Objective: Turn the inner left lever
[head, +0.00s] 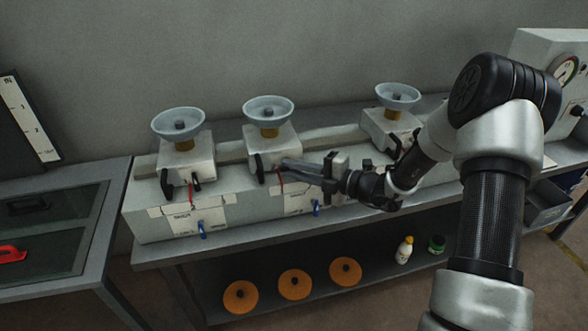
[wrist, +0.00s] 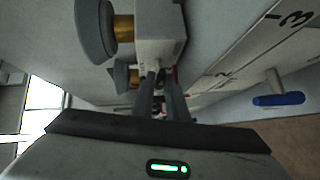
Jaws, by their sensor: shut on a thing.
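My gripper (head: 286,164) reaches in from the right and its two fingers are closed at the front of the middle grey unit (head: 276,144). In the wrist view the fingers (wrist: 160,82) are almost together around a small dark lever, largely hidden between them. A larger black lever (head: 257,168) hangs on that unit's left side, beside the fingertips. The left unit (head: 186,162) shows a large black lever (head: 166,182) on its left side and a small dark lever (head: 196,184) at its front. The right unit (head: 389,130) is partly behind my arm.
Round bowls, such as the middle one (head: 268,110), top the units. Blue handles (head: 202,229) stick out of the bench front below; one shows in the wrist view (wrist: 278,99). Orange discs (head: 240,297) and a white bottle (head: 404,250) are on the lower shelf.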

